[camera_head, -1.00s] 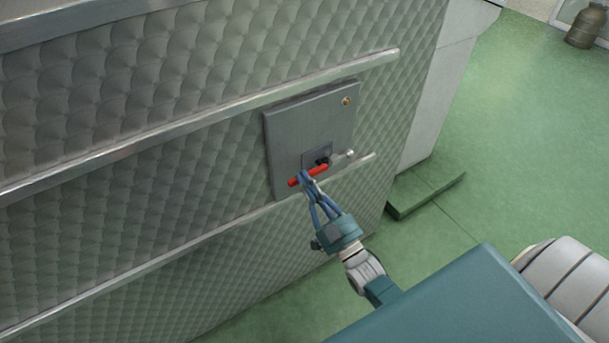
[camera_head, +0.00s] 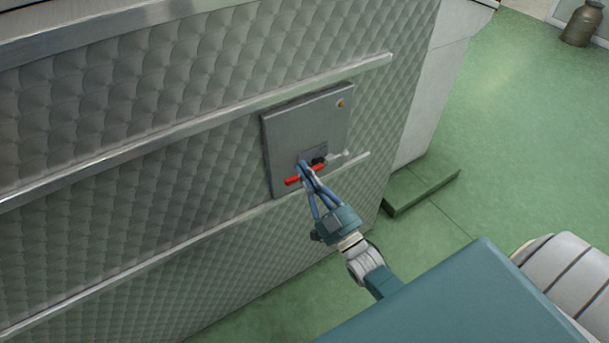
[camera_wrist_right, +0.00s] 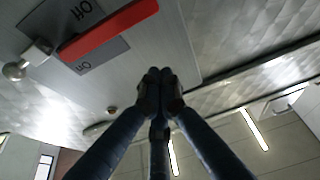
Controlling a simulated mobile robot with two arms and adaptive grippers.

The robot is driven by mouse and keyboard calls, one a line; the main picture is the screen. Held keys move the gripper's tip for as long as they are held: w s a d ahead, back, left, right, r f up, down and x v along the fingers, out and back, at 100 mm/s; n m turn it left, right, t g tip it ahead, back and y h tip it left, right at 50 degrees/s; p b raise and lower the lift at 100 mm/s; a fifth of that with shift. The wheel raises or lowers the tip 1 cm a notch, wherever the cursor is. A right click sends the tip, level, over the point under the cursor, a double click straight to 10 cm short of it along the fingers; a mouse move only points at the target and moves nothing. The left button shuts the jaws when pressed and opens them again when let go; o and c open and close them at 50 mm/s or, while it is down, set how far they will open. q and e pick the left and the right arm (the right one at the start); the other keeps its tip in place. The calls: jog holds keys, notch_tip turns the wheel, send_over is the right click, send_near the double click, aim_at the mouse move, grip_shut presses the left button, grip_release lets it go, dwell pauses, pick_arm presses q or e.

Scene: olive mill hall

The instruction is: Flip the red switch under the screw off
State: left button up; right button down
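The red switch (camera_head: 292,181) is a red bar handle on a grey panel (camera_head: 285,125) of the metal machine wall. It is tilted, right end higher, with its middle covered by my fingers. In the right wrist view the red handle (camera_wrist_right: 108,30) crosses a grey label plate with dark lettering. A small brass screw-like piece (camera_head: 340,103) sits at the panel's upper right corner. My right gripper (camera_head: 302,163) is shut, fingertips at the handle's middle; contact is unclear. In its wrist view the fingertips (camera_wrist_right: 160,78) meet, empty, beside the handle. My left gripper is not in view.
A pale knob (camera_head: 346,153) sticks out just right of the switch. Metal rails (camera_head: 200,119) run along the wall above and below the panel. A low green block (camera_head: 420,192) stands on the open green floor at right, with a metal can (camera_head: 583,24) far back.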

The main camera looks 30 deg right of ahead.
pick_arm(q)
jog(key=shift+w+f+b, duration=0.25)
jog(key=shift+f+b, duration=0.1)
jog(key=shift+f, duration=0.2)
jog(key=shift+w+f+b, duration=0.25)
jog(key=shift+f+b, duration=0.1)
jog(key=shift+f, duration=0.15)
pick_arm(e)
jog(key=a+f+v, duration=0.1)
jog(key=v, duration=0.8)
jog(key=shift+d, duration=0.4)
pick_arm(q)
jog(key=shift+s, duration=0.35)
pick_arm(e)
jog(key=shift+w, duration=0.1)
